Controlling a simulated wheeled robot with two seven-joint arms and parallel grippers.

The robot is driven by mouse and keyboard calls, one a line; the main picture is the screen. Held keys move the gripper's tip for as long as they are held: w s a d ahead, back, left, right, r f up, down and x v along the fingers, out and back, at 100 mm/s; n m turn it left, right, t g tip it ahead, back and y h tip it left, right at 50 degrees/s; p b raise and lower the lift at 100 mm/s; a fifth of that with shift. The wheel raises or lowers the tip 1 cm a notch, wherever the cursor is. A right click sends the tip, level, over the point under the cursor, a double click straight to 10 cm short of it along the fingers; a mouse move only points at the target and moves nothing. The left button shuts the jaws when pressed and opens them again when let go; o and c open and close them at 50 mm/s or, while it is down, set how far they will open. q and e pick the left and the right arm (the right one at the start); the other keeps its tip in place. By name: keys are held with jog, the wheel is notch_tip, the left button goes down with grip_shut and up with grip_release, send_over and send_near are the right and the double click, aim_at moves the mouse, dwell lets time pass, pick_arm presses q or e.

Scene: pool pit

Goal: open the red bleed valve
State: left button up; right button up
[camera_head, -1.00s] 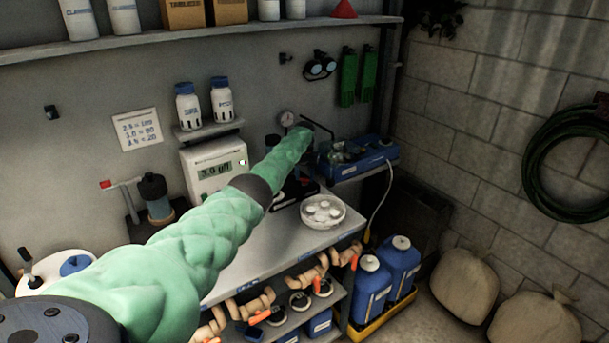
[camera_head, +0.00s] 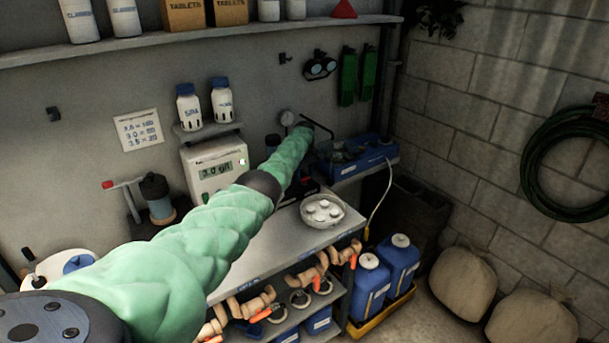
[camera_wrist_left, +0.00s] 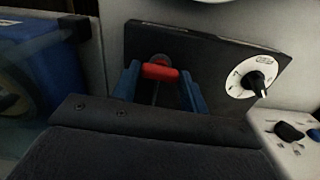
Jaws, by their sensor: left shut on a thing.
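The red bleed valve (camera_wrist_left: 160,72) shows in the left wrist view as a short red handle on a round fitting, in front of a dark panel (camera_wrist_left: 205,52). My left gripper (camera_wrist_left: 160,84) has one blue finger on each side of it and is shut on the handle. In the head view my green-sleeved left arm reaches across the bench to the back, beside a round gauge (camera_head: 287,118). The valve is hidden there behind the arm, and the fingers cannot be made out. My right gripper is not in view.
A white dial with a black knob (camera_wrist_left: 256,82) sits right of the handle. A bowl of white tablets (camera_head: 322,211) stands on the bench, right of my arm. A blue unit (camera_head: 362,157) lies beyond. Another red-tipped lever (camera_head: 107,185) is at the left.

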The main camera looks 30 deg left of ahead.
pick_arm(q)
jog(key=shift+w+r+n, duration=0.1)
jog(key=shift+r+n, duration=0.1)
jog(key=shift+n, duration=0.2)
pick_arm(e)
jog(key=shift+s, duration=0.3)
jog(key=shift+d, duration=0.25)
pick_arm(q)
jog(key=o, duration=1)
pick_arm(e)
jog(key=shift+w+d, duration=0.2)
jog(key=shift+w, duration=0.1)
pick_arm(q)
jog(key=shift+f, duration=0.1)
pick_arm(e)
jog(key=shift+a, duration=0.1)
